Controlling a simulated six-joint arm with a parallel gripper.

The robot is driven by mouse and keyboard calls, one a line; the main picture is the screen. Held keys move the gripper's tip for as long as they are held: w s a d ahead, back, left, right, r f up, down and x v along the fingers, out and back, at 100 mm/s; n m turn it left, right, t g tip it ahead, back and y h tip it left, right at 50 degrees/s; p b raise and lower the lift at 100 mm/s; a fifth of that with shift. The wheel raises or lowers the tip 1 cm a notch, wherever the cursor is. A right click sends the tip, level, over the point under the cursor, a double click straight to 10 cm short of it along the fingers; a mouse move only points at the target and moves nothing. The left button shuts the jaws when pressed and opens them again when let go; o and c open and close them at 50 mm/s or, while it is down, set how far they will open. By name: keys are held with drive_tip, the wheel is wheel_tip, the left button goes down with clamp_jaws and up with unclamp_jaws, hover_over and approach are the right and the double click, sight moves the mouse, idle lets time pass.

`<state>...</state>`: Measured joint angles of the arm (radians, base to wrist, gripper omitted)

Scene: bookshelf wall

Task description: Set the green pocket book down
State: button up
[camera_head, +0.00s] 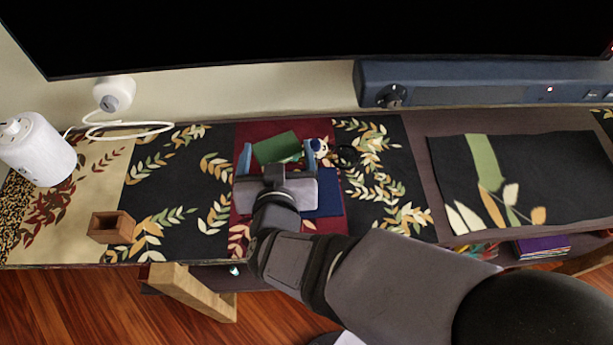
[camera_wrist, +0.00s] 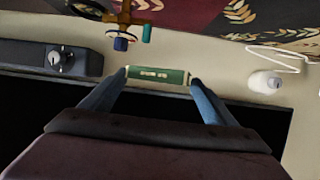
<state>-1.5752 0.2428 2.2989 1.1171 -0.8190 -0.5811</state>
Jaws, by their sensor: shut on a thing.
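The green pocket book (camera_head: 277,148) is between the two blue fingers of my gripper (camera_head: 279,154), near the red middle of the patterned runner. In the wrist view, the book's narrow green side with pale lettering (camera_wrist: 157,76) spans the gap between the fingertips (camera_wrist: 158,80). My gripper is shut on it. The head view does not clearly show whether the book is above the runner or touching it. My gripper and wrist hide part of the surface below.
A dark blue flat item (camera_head: 327,203) lies right of my gripper. A small colourful object (camera_head: 320,147) stands close by the right finger. A wooden box (camera_head: 112,227) and white cylinder (camera_head: 38,149) are left. A soundbar (camera_head: 480,84) and screen (camera_head: 300,30) are behind.

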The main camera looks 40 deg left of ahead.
drive_tip(key=s+a+f+n+g+y, duration=0.3)
drive_tip(key=s+f+n+g, duration=0.1)
drive_tip(key=s+f, duration=0.2)
drive_tip(key=shift+s+a+f+n+b, duration=0.2)
drive_tip(key=shift+s+f+n+b, duration=0.15)
drive_tip(key=shift+s, duration=0.2)
drive_tip(key=shift+f, duration=0.1)
drive_tip(key=shift+f+b, duration=0.75)
drive_tip(key=shift+f, duration=4.1)
drive_tip(key=shift+f, duration=0.2)
drive_tip(key=o, duration=1.1)
